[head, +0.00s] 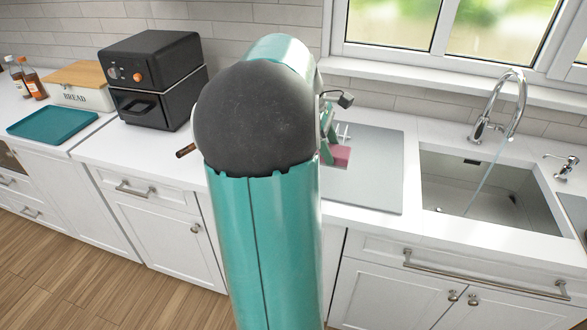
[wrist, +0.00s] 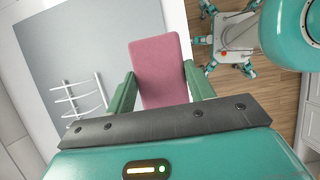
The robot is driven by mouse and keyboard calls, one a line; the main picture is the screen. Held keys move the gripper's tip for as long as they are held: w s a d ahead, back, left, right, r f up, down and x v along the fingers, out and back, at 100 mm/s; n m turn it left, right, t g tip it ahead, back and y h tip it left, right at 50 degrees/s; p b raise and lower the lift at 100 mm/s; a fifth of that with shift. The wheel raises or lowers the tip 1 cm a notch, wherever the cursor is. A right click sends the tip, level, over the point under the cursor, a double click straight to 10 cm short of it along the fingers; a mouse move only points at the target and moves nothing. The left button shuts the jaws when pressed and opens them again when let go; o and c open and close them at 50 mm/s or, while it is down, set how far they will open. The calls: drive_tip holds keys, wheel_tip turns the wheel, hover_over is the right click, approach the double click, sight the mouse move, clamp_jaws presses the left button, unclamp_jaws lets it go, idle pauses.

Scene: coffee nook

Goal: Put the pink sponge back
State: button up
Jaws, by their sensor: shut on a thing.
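The pink sponge (wrist: 160,68) is held between the two green fingers of my gripper (wrist: 160,72) in the wrist view, its far end sticking out past the fingertips. In the head view, part of the sponge (head: 341,157) shows beside my arm, over the left part of the grey board (head: 375,185). My arm hides most of the gripper there. A small white wire rack (wrist: 78,101) stands on the grey board, left of the sponge in the wrist view. The rack shows no sponge in it. The gap between sponge and board cannot be judged.
A sink (head: 480,195) with a running faucet (head: 512,105) lies right of the board. A black air-fryer oven (head: 155,85), a teal tray (head: 52,122), a bread box (head: 82,95) and bottles (head: 32,80) stand left. Counter between oven and board is partly hidden by my arm.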

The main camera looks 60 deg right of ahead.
drive_tip(key=w+f, duration=0.2)
drive_tip(key=w, duration=0.1)
drive_tip(key=w+d+f, duration=0.1)
drive_tip(key=w+f, duration=0.2)
drive_tip(key=w+d+f, duration=0.1)
drive_tip(key=w+f, duration=0.2)
drive_tip(key=w, duration=0.1)
drive_tip(key=shift+w+f, duration=0.4)
drive_tip(key=shift+f, duration=0.1)
drive_tip(key=shift+w+d+f, duration=0.1)
drive_tip(key=shift+f, duration=1.5)
drive_tip(key=o, duration=1.1)
drive_tip(key=shift+f, duration=0.1)
drive_tip(key=v, duration=1.2)
